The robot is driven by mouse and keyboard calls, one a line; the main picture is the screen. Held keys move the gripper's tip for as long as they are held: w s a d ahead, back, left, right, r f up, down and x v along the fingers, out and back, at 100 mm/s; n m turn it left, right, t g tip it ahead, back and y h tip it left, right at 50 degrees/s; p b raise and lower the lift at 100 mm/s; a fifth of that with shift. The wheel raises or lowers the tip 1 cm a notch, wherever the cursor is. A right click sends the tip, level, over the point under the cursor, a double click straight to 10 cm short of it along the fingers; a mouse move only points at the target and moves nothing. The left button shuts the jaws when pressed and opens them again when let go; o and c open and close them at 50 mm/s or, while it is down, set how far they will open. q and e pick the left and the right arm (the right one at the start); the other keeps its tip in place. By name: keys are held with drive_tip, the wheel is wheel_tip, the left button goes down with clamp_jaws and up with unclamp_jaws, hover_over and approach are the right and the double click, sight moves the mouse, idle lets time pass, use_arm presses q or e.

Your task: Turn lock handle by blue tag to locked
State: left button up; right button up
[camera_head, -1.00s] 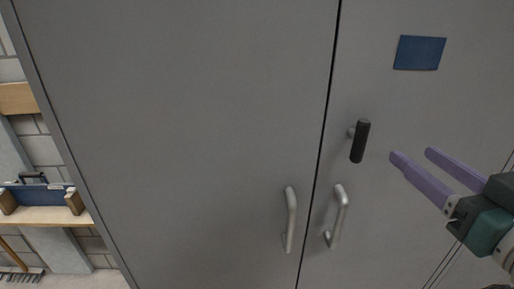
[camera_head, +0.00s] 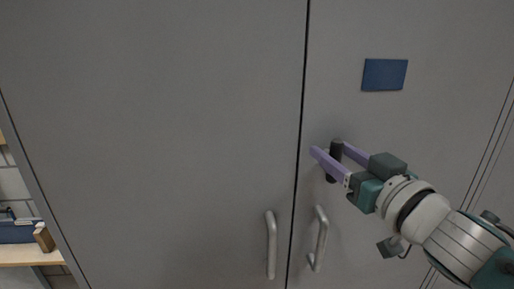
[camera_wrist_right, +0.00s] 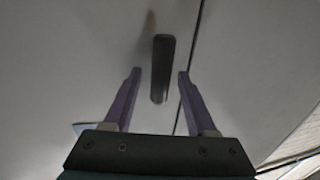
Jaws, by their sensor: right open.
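The black lock handle (camera_head: 335,148) is on the right cabinet door below the blue tag (camera_head: 385,74). It points downward, close to vertical in the head view. My right gripper (camera_head: 326,150) is open, with its purple fingers on either side of the handle; one finger partly covers the handle in the head view. In the right wrist view the handle (camera_wrist_right: 162,68) stands between the two open fingertips (camera_wrist_right: 160,72), with a gap on each side. My left gripper is not in view.
Two silver pull handles flank the door seam, one on the left door (camera_head: 271,245) and one on the right door (camera_head: 319,240), below my right gripper. A shelf (camera_head: 30,252) with a blue toolbox (camera_head: 17,232) is at far left.

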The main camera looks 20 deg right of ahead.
clamp_jaws()
idle(0.5)
